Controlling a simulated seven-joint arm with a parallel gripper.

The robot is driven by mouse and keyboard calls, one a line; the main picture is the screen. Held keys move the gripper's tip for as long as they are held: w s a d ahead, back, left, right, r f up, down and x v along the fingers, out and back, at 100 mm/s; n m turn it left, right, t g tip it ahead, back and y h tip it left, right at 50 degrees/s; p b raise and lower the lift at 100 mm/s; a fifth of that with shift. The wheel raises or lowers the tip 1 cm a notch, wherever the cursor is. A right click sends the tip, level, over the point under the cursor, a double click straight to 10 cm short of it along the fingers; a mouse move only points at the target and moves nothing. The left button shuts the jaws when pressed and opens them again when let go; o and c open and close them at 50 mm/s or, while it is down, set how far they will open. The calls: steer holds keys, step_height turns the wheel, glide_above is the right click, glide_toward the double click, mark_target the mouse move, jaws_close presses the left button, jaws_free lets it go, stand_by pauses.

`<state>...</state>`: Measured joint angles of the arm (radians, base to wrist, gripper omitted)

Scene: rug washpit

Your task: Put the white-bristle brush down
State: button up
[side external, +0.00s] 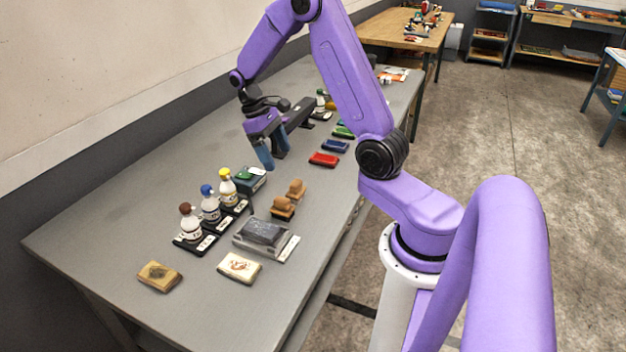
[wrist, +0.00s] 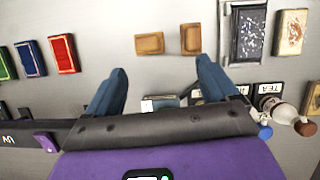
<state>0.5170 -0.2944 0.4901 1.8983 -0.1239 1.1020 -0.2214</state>
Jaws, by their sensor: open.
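My gripper (side external: 271,154) is open and hangs above the grey table, beyond the bottles in the side view. In the wrist view the space between its two blue fingers (wrist: 162,72) shows bare table and holds nothing. No white bristles show clearly in either view. Two small wooden-topped pieces, one nearer (side external: 282,207) and one farther (side external: 297,189), stand apart from my fingers. They also show in the wrist view as a left tan block (wrist: 149,43) and a right tan block (wrist: 190,39). I cannot tell whether either is the white-bristle brush; their undersides are hidden.
White bottles with brown (side external: 190,226), blue (side external: 210,206) and yellow (side external: 227,188) caps stand in black labelled holders. A dark pad (side external: 264,233) and two printed blocks (side external: 160,276) (side external: 239,267) lie nearer. Red (side external: 324,159), blue (side external: 335,146) and green pads lie along the right edge.

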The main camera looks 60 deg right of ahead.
steer(key=s+a+r+n+t, duration=0.1)
steer(key=s+a+r+n, duration=0.15)
steer(key=a, duration=0.25)
steer(key=s+a+r+n+t+h, duration=0.1)
steer(key=s+a, duration=0.2)
steer(key=a, duration=0.2)
steer(key=s+a+r+n+t, duration=0.1)
steer(key=s+a+r+n, duration=0.1)
steer(key=a, duration=0.4)
steer(key=s+a+n+y, duration=0.1)
steer(key=s+a+n, duration=0.1)
steer(key=s, duration=0.6)
steer(key=s+a+r+n+t, duration=0.1)
steer(key=s+n, duration=0.3)
steer(key=s, duration=0.4)
steer(key=shift+s+a+r+y, duration=0.15)
steer(key=shift+a+r+y, duration=0.2)
steer(key=shift+a, duration=0.45)
steer(key=shift+c, duration=1.4)
